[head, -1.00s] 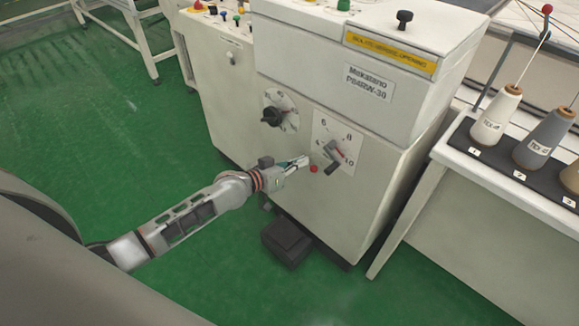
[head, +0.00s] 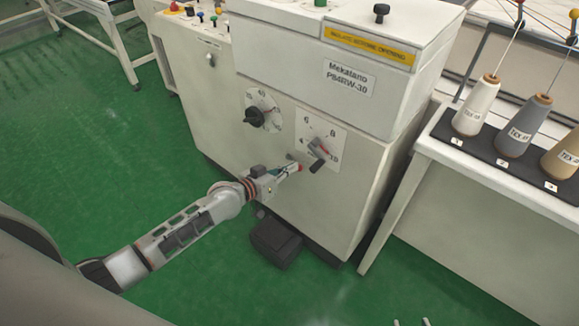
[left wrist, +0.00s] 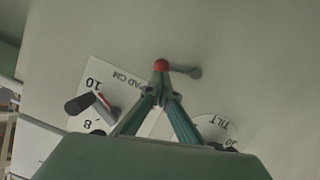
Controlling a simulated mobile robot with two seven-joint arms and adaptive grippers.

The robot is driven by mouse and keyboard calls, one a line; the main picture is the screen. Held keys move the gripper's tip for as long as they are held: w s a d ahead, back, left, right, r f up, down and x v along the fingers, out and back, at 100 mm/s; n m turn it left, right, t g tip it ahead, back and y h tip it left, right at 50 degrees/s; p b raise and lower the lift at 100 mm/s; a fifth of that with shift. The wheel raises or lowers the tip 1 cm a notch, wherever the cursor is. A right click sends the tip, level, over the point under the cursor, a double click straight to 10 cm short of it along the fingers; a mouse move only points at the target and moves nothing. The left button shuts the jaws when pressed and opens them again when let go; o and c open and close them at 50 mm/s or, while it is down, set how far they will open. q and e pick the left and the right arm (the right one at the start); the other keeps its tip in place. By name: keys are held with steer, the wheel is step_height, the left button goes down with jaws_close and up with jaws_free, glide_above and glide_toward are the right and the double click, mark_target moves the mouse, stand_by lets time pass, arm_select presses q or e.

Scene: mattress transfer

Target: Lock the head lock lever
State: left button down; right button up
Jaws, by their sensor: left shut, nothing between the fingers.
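The head lock lever shows in the left wrist view as a short grey arm (left wrist: 187,71) with a red ball knob (left wrist: 160,65) at its left end. In the head view the red knob (head: 301,167) is low on the machine's front, below and left of the pad dial. My left gripper (head: 295,169) is shut and empty, with its tips at the knob. In the left wrist view its green fingers (left wrist: 160,93) meet just below the knob; I cannot tell whether they touch it. My right gripper (head: 411,322) shows only two separated tips at the bottom edge.
The white machine (head: 225,150) carries a pad dial (head: 331,138) with a dark handle and a tilt dial (head: 268,100) with a black knob. A black box (head: 275,240) stands on the floor. A table with thread cones (head: 475,105) is right. Green floor is clear at left.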

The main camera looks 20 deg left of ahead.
arm_select(q)
steer(key=shift+d+f+m+y+p, duration=0.3)
steer(key=shift+m+y+p, duration=0.1)
steer(key=shift+m+p, duration=0.1)
arm_select(e)
steer(key=shift+a+r, duration=0.1)
steer(key=shift+r, duration=0.3)
